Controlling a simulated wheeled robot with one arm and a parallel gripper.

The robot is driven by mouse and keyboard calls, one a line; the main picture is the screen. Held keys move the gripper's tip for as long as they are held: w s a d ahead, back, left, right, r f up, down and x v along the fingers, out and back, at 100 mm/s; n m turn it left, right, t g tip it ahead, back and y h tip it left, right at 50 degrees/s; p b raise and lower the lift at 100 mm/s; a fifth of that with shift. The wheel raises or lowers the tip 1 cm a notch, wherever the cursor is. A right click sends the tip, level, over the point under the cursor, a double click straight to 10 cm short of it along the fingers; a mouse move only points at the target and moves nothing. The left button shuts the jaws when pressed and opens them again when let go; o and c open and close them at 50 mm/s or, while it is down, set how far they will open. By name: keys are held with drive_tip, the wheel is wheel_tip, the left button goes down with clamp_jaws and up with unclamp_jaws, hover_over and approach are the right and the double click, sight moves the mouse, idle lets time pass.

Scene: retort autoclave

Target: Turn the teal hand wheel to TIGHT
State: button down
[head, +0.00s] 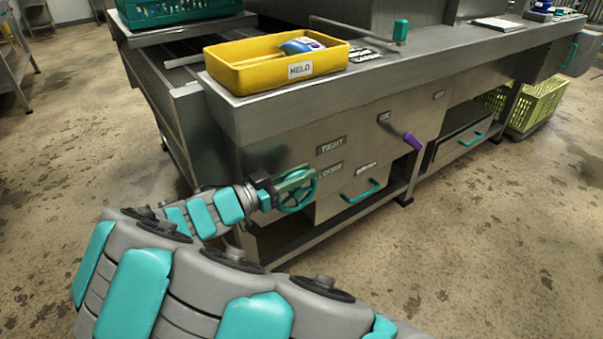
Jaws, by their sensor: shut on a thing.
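The teal hand wheel (299,191) is on the front panel of the steel machine, left of a drawer with a teal handle. A label reading TIGHT (331,146) is on the panel above and right of the wheel. A second label (332,169) sits below it, too small to read surely. My gripper (289,184) is at the wheel's upper left and is shut on it. The fingertips are small in view and partly hidden against the rim. My arm comes in from the lower left.
A yellow bin marked HELD (276,75) with an item in it stands on the counter. A purple lever (412,141) sticks out right of the wheel. The drawer's teal handle (361,192) is close on the right. A green crate (540,103) is at the right. Floor in front is clear.

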drive_tip(key=shift+d+f+b, duration=0.1)
drive_tip(key=shift+b, duration=0.2)
drive_tip(key=g+y+b, duration=0.1)
drive_tip(key=b, duration=0.1)
drive_tip(key=d+y+b, duration=0.1)
drive_tip(key=shift+w+f+g+y+b, duration=0.3)
drive_tip(key=shift+f+g+y+b, duration=0.05)
drive_tip(key=shift+f+g+y, duration=0.05)
drive_tip(key=shift+w+d+g+y+b, duration=0.15)
drive_tip(key=shift+g+y+b, duration=0.25)
drive_tip(key=shift+y+b, duration=0.15)
drive_tip(key=c, duration=0.8)
unclamp_jaws()
drive_tip(key=shift+v, duration=3.9)
